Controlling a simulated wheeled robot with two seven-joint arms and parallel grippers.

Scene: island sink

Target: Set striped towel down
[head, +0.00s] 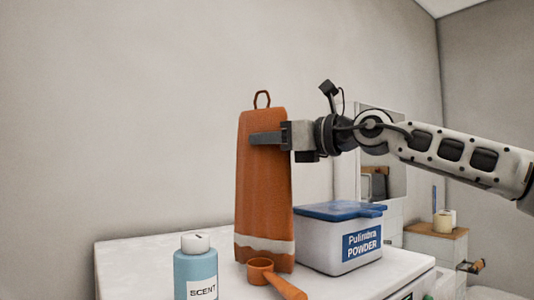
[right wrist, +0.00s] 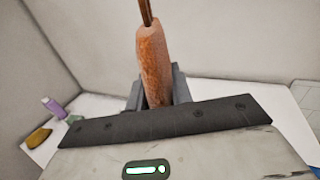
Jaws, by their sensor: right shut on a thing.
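The striped towel (head: 264,190) is orange with a white band near its lower end and a small loop at its top. It hangs upright over the white counter top. Its lower end is close to the surface behind the orange scoop; whether it touches the surface I cannot tell. My right gripper (head: 268,138) comes in from the right and is shut on the towel's upper part. In the right wrist view the towel (right wrist: 152,65) stands up between the dark fingers (right wrist: 155,92). My left gripper is in neither view.
On the white top (head: 140,262) stand a blue scent bottle (head: 196,270), an orange scoop (head: 277,278) and a white powder box (head: 335,247) with a blue lid, just right of the towel. The top's left part is clear. A wall rises behind.

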